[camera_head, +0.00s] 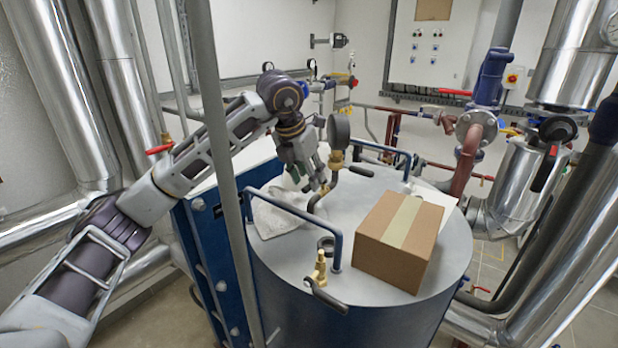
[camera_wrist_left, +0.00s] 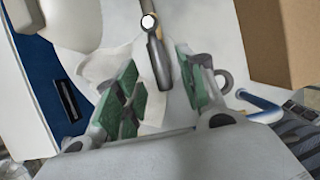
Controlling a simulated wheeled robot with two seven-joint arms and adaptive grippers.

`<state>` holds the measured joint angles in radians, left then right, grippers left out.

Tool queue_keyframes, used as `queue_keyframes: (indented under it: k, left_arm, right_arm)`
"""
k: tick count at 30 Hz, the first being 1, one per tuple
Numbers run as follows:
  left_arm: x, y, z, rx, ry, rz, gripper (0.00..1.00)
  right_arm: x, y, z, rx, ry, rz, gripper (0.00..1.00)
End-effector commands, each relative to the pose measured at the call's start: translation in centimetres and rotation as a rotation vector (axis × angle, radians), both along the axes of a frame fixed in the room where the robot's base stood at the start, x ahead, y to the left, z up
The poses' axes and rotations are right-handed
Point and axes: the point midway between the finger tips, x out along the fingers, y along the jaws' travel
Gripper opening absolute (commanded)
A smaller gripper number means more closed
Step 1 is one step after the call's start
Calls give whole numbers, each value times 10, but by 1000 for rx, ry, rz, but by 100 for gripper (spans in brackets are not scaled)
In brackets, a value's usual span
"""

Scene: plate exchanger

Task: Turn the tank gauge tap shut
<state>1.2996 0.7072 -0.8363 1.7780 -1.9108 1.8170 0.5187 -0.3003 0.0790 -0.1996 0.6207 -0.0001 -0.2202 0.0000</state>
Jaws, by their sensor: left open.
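The tank gauge (camera_head: 339,131) stands on a brass tap (camera_head: 336,158) above the grey tank lid. A dark lever (camera_head: 361,171) points right from the tap. A bent pipe (camera_head: 319,197) runs from the tap down to the lid. My left gripper (camera_head: 314,184) is open just left of the tap, its fingers pointing down. In the left wrist view, a grey lever-like part with a pale round end (camera_wrist_left: 149,22) lies between and beyond the spread green finger pads of my left gripper (camera_wrist_left: 160,90). Contact with it does not show. My right gripper is out of view.
A cardboard box (camera_head: 399,239) sits on the lid (camera_head: 296,263), right of the gauge. A white cloth (camera_head: 272,215) lies at left. Blue handles (camera_head: 336,247) rise from the lid. Another brass valve (camera_head: 320,267) stands in front. A grey post (camera_head: 221,150) crosses before my left arm.

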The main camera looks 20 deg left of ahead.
Motion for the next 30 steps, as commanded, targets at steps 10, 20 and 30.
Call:
queue_keyframes:
  k: [10, 20, 30]
  left_arm:
    - [7, -2, -17, 0, 0, 0, 40]
    - [7, -2, -18, 0, 0, 0, 32]
    - [7, -2, -18, 0, 0, 0, 0]
  right_arm:
    - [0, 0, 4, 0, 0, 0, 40]
    - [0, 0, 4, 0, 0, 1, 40]
    - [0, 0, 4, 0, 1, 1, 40]
